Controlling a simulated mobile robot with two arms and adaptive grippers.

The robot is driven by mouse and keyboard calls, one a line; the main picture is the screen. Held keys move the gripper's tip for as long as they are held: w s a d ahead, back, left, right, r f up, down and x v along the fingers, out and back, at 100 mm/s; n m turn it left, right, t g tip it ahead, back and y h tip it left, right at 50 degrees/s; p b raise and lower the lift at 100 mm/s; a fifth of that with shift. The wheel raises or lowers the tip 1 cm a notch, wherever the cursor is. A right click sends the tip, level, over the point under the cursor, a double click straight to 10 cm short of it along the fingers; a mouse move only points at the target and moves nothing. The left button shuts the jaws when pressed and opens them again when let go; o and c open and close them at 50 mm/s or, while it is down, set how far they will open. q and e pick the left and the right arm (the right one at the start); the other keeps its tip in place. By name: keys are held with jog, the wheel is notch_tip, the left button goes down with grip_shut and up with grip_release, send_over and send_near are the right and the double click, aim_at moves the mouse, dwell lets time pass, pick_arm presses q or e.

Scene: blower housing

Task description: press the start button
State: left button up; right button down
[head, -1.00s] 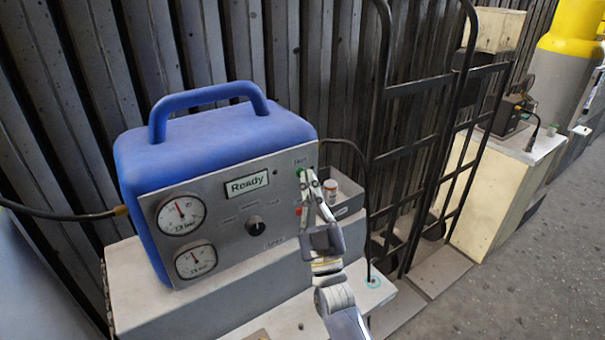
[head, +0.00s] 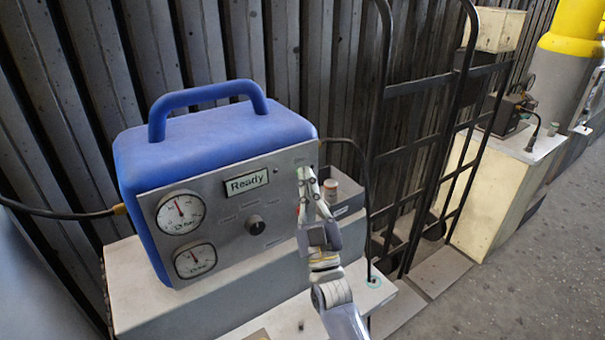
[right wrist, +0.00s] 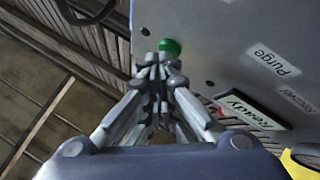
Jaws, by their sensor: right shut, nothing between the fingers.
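The blue machine (head: 215,140) has a grey front panel with a display (head: 246,183) reading "Ready". The green start button (right wrist: 170,46) shows in the right wrist view, on the panel just beyond my right fingertips. My right gripper (head: 306,174) is shut and empty, with its fingertips at the panel's upper right corner. In the head view the fingertips largely hide the button. In the right wrist view the closed fingertips (right wrist: 158,62) are very close to the button; I cannot tell whether they touch it. My left gripper is not in view.
Two gauges (head: 181,213) and a black knob (head: 256,225) are on the panel. A black hand truck (head: 415,150) stands further right.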

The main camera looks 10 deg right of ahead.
dwell(0.6)
jog(key=shift+s+d, duration=0.2)
jog(key=shift+s, duration=0.3)
jog(key=shift+p, duration=0.3)
jog(key=s+d+p, duration=0.2)
jog(key=s, duration=0.3)
jog(key=shift+s+p, duration=0.35)
jog(key=shift+w, duration=0.1)
